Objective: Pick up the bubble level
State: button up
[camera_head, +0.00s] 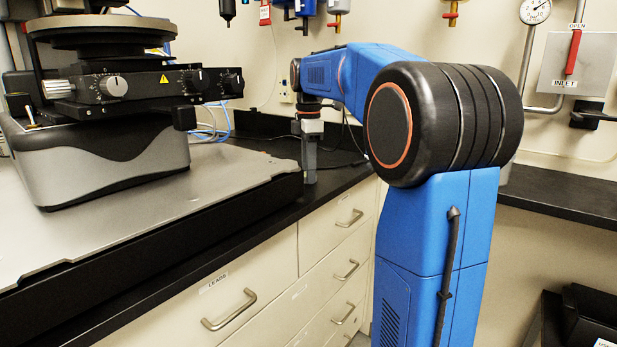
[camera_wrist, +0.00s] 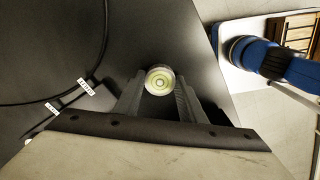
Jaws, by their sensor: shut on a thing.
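The level cannot be made out there. Whether it touches the counter or is just above it, I cannot tell.
The black counter (camera_wrist: 170,25) is bare around the fingers. A tagged black cable (camera_wrist: 103,50) curves at left in the wrist view. In the head view the profiler (camera_head: 100,160) stands on a grey plate (camera_head: 120,222) at left. Drawers (camera_head: 240,300) lie below the counter.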

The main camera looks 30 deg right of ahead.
notch_tip(320, 180, up, 10)
dwell(0.6)
jog(key=o, duration=0.5)
jog(key=shift+c, duration=0.2)
grip_shut()
